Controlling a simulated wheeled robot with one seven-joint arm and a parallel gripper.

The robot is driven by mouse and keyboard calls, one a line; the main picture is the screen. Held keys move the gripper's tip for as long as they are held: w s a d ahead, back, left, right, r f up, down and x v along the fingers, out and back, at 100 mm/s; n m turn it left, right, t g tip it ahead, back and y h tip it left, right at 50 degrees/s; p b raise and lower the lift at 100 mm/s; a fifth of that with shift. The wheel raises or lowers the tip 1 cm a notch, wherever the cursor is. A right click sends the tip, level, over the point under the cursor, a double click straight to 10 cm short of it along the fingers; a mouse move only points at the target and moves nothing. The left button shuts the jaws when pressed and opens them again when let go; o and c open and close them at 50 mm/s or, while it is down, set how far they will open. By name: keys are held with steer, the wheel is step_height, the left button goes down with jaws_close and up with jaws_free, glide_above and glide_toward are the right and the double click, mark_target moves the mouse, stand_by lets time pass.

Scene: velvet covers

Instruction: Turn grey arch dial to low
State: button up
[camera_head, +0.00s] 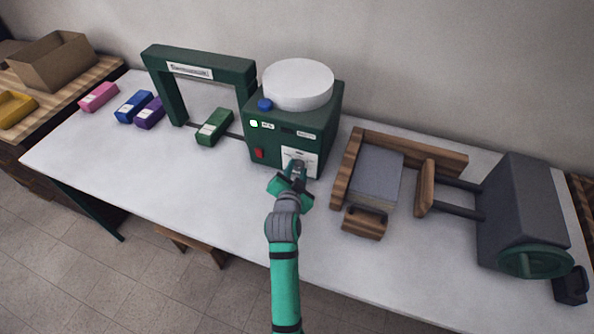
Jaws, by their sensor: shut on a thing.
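A green arch (200,68) with a white label stands on the white table, joined to a green box (318,122) on its right. The box has a white round top, a blue knob (265,104), a lit green lamp (254,124) and a red switch (259,153). A white dial plate (309,161) is on the lower right of its front. My gripper (297,171) is at this plate, shut on the small grey dial (298,166). The fingers mostly hide the dial, and I cannot tell where it points.
A green block (215,127) lies under the arch. Purple (150,112), blue (134,106) and pink (98,97) blocks lie to the left. A wooden vise-like rig (401,161) with a grey block (377,177) and a dark machine (522,213) stand right. The front left of the table is clear.

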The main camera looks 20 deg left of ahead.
steer(key=n+h, duration=0.1)
steer(key=n, duration=0.1)
steer(key=n+h, duration=0.1)
steer(key=shift+a+n, duration=0.35)
steer(key=shift+n, duration=0.05)
steer(key=n+h, duration=0.3)
steer(key=n, duration=0.1)
steer(key=shift+a+h, duration=0.3)
steer(key=n+h, duration=0.1)
steer(key=n, duration=0.1)
steer(key=n+h, duration=0.1)
steer(key=n, duration=0.1)
steer(key=shift+a+f, duration=0.15)
steer(key=shift+f, duration=0.05)
steer(key=n, duration=0.1)
steer(key=n+t+h, duration=0.1)
steer(key=n, duration=0.2)
steer(key=shift+f+t+h, duration=0.25)
steer(key=shift+t+h, duration=0.05)
steer(key=shift+h, duration=0.1)
steer(key=o, duration=1)
steer(key=shift+o, duration=0.2)
steer(key=shift+a, duration=0.1)
steer(key=v, duration=1)
steer(key=shift+s+a, duration=0.1)
steer(key=shift+s, duration=0.25)
